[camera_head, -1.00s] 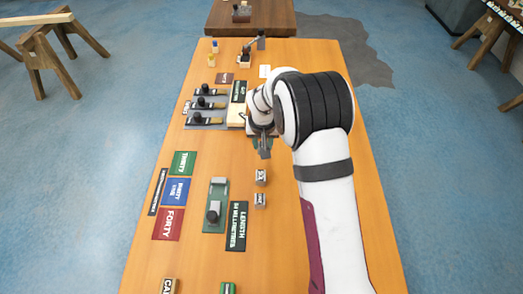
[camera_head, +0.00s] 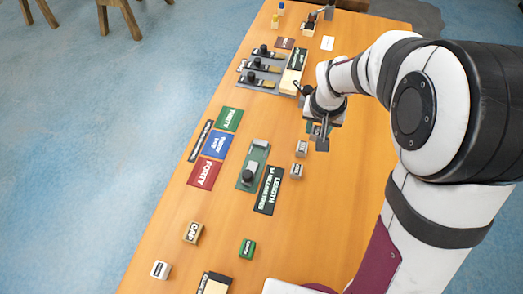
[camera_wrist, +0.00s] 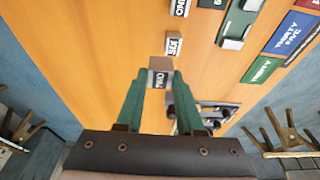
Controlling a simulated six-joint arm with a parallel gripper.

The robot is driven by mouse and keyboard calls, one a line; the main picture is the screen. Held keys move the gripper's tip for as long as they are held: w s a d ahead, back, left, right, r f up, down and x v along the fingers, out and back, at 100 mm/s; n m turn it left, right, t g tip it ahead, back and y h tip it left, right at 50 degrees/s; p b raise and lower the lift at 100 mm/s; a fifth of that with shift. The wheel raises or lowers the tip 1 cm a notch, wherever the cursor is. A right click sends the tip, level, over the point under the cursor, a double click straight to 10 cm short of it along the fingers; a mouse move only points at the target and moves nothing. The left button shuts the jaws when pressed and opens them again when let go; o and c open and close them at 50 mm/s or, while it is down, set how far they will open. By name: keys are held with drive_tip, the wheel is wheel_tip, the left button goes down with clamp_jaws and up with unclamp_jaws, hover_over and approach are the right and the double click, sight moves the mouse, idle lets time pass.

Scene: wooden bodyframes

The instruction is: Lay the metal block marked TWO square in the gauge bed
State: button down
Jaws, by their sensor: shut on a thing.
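My gripper (camera_wrist: 152,80) has green fingers shut on a metal block marked TWO (camera_wrist: 158,78), its label upside down in the wrist view. In the head view my gripper (camera_head: 321,136) is right of two small loose metal blocks; the held block is hard to make out there. The green gauge bed (camera_head: 245,182), with a grey piece and a dark knob on it, lies left of these blocks. It shows partly at the top of the wrist view (camera_wrist: 233,43).
Two loose blocks (camera_head: 302,148) (camera_head: 297,170) stand between gripper and bed; one reads SIX (camera_wrist: 173,45). A LENGTH sign (camera_head: 268,190) lies beside the bed. Coloured number cards (camera_head: 214,144) lie to its left. A rack with dark knobs (camera_head: 262,66) stands farther back.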

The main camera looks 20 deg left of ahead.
drive_tip(key=s+a, duration=0.3)
approach(258, 153)
drive_tip(key=shift+w+d+f, duration=0.25)
drive_tip(key=shift+w+f, duration=0.25)
drive_tip(key=shift+w, duration=0.1)
drive_tip(key=shift+a+f, duration=0.15)
drive_tip(key=shift+f, duration=0.9)
drive_tip(key=shift+a+f, duration=0.1)
drive_tip(key=shift+f, duration=1)
drive_tip(key=c, duration=0.5)
unclamp_jaws()
drive_tip(key=shift+f, duration=0.1)
drive_tip(key=shift+c, duration=0.2)
